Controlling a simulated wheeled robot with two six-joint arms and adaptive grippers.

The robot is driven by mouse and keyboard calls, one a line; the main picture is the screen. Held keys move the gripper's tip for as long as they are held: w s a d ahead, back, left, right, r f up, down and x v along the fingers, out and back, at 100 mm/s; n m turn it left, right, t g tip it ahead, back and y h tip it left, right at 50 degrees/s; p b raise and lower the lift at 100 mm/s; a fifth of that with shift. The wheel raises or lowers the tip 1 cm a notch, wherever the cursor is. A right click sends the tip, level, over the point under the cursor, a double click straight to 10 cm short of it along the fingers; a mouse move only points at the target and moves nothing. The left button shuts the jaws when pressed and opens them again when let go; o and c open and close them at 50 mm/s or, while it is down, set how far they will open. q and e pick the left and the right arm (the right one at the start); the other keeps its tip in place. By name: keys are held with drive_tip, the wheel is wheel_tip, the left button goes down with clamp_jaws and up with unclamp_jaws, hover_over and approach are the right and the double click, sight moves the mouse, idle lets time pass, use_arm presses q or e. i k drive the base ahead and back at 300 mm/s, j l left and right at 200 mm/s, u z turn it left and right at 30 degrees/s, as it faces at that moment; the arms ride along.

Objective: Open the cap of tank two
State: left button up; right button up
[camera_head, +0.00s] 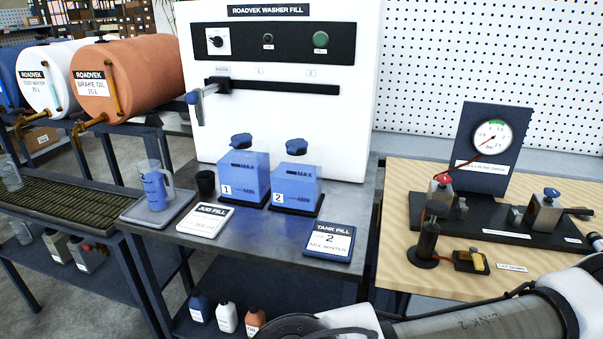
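Tank two (308,187) is a blue, see-through box marked "2" and "MAX" on a dark base at the front right of the white washer-fill cabinet. Its dark blue cap (296,147) sits on its top. Tank one (238,180), marked "1", stands just left of it with a like cap (241,141). Neither gripper shows. Arm parts of mine cross the bottom right, below and right of the tanks, and their gripper ends cannot be made out.
A jug of blue liquid (156,187) stands on a tray (137,213) left of the tanks. A black cup (205,184) stands between. The tank fill card (327,241) and jug fill card (206,219) lie in front. A gauge rig (484,150) stands on the right table.

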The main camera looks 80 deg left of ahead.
sight(293, 145)
drive_tip(key=u, duration=3.05)
